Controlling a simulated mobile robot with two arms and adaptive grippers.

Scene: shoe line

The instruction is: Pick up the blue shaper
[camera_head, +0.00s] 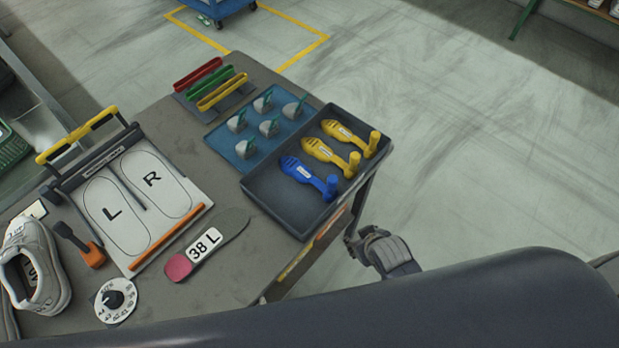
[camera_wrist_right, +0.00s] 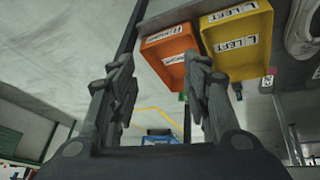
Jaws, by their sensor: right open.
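The blue shaper (camera_head: 303,174) lies in a dark tray (camera_head: 262,192) on the table's right side, in the head view. It is nearest the left of the three shapers there, beside two yellow shapers (camera_head: 318,150) (camera_head: 343,134). My right gripper (camera_head: 362,238) is off the table's right edge, apart from the tray and below it in the picture. In the right wrist view its two fingers (camera_wrist_right: 160,72) are spread with nothing between them. The blue shaper does not show in that view. My left gripper is not in view.
A blue tray (camera_head: 222,143) with several grey-green pieces adjoins the dark tray. Orange (camera_wrist_right: 152,48) and yellow (camera_wrist_right: 222,62) bins show near my right gripper. Floor right of the table is clear.

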